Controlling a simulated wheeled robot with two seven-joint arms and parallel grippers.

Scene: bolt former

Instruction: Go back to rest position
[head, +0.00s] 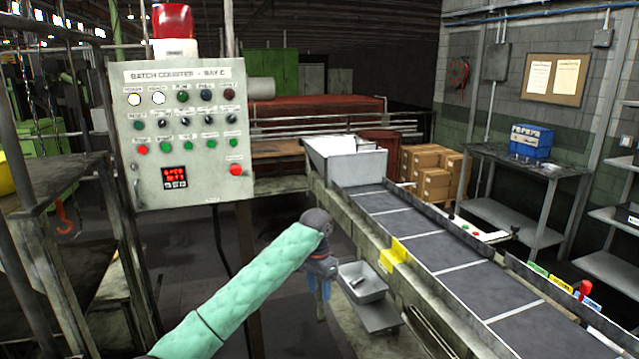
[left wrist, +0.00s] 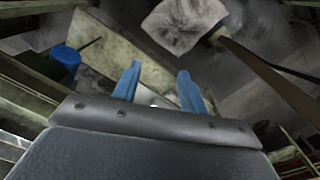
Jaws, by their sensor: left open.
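My left gripper (head: 321,291) hangs in the air at the end of my green-sleeved arm, in front of the conveyor's left side and left of a small grey tray. In the left wrist view its two blue fingers (left wrist: 158,86) stand apart with nothing between them. The gripper is open and touches nothing that I can see. My right gripper is in neither view.
The batch counter panel (head: 185,130) stands at the upper left, with a red beacon on top. The conveyor (head: 430,245) runs from the centre to the lower right. A small grey tray (head: 363,283) holds a dark item. A workbench (head: 535,165) with a blue bin stands at the right.

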